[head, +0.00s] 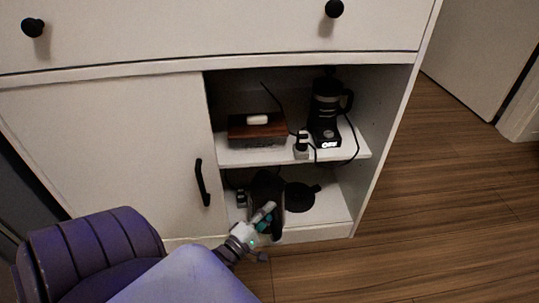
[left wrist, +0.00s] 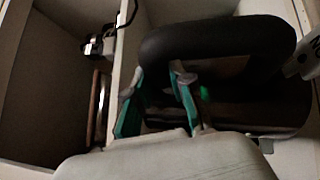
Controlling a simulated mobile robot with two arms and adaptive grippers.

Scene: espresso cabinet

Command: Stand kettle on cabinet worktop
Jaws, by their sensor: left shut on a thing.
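The dark kettle (head: 268,185) stands in the lower compartment of the white cabinet (head: 120,130), near the compartment's front. My left gripper (head: 266,217) reaches in low from the front and is shut on the kettle. In the left wrist view the kettle's thick black handle (left wrist: 215,38) loops across the picture, and the teal fingers of my left gripper (left wrist: 158,108) are at its left end. Much of the kettle's body is hidden by the gripper and shadow. The cabinet's worktop is out of view. My right gripper is not in view.
A black coffee maker (head: 326,108), a brown box (head: 256,130) and a plug (head: 301,146) with cables occupy the middle shelf (head: 270,155) above. A round black item (head: 300,195) lies right of the kettle. A door with a black handle (head: 202,183) covers the left side.

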